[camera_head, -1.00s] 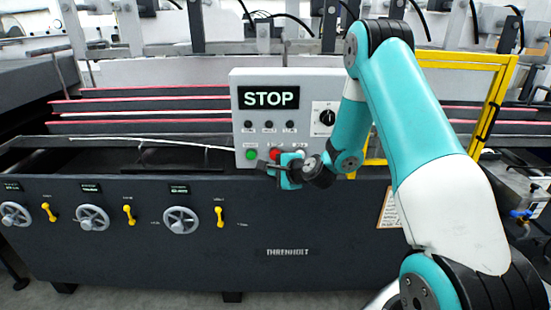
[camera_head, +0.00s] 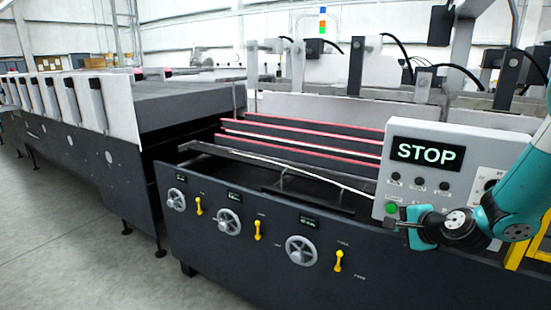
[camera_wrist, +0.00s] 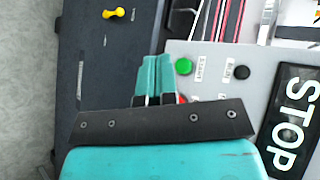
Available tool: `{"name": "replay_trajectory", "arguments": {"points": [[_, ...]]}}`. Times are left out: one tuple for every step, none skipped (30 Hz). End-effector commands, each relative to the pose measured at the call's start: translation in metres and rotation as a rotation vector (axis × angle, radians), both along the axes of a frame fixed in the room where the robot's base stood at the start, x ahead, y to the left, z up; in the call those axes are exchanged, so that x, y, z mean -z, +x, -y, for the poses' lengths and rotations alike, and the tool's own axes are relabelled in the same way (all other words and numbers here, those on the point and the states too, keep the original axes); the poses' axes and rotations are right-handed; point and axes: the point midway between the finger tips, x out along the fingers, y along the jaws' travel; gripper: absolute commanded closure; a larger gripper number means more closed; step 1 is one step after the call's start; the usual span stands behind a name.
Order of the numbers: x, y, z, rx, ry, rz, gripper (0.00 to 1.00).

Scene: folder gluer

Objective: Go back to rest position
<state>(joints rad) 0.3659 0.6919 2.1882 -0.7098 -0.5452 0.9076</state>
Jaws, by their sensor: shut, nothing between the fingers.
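My gripper (camera_head: 401,225) is at the front of the grey control panel (camera_head: 427,132), just below the green button (camera_head: 391,208). Its fingers are shut with nothing between them. In the wrist view my gripper (camera_wrist: 157,72) points up the picture, beside the green button (camera_wrist: 184,66). A red button (camera_wrist: 182,99) is mostly hidden behind the fingers. The panel's display (camera_head: 426,153) reads STOP. I cannot tell whether the fingers touch the panel.
The dark machine body (camera_head: 270,262) runs below the panel, with handwheels (camera_head: 301,250) and yellow levers (camera_head: 338,261) on its front. A long grey machine section (camera_head: 85,165) stands at the left. Grey floor (camera_head: 60,235) is open at the lower left.

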Motion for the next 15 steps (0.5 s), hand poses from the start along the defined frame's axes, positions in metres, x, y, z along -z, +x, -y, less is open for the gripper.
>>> {"name": "replay_trajectory", "arguments": {"points": [[-0.023,-0.010,-0.034,-0.137,-0.075,-0.001,1.00],[-0.034,-0.021,-0.053,-0.226,-0.126,-0.008,1.00],[-0.047,-0.037,-0.078,-0.352,-0.199,-0.014,1.00],[-0.057,-0.051,-0.096,-0.447,-0.253,-0.016,1.00],[-0.065,-0.066,-0.112,-0.539,-0.307,-0.020,1.00],[-0.076,-0.089,-0.131,-0.662,-0.377,-0.021,1.00],[-0.084,-0.106,-0.144,-0.754,-0.430,-0.020,1.00],[-0.091,-0.125,-0.155,-0.846,-0.481,-0.018,1.00],[-0.099,-0.151,-0.168,-0.966,-0.548,-0.013,1.00],[-0.105,-0.171,-0.175,-1.053,-0.597,-0.010,1.00],[-0.110,-0.190,-0.180,-1.138,-0.643,-0.004,1.00],[-0.115,-0.215,-0.185,-1.244,-0.700,0.003,1.00],[-0.119,-0.232,-0.188,-1.318,-0.738,0.007,1.00],[-0.121,-0.249,-0.189,-1.388,-0.773,0.012,1.00],[-0.125,-0.268,-0.189,-1.470,-0.815,0.018,1.00]]}}
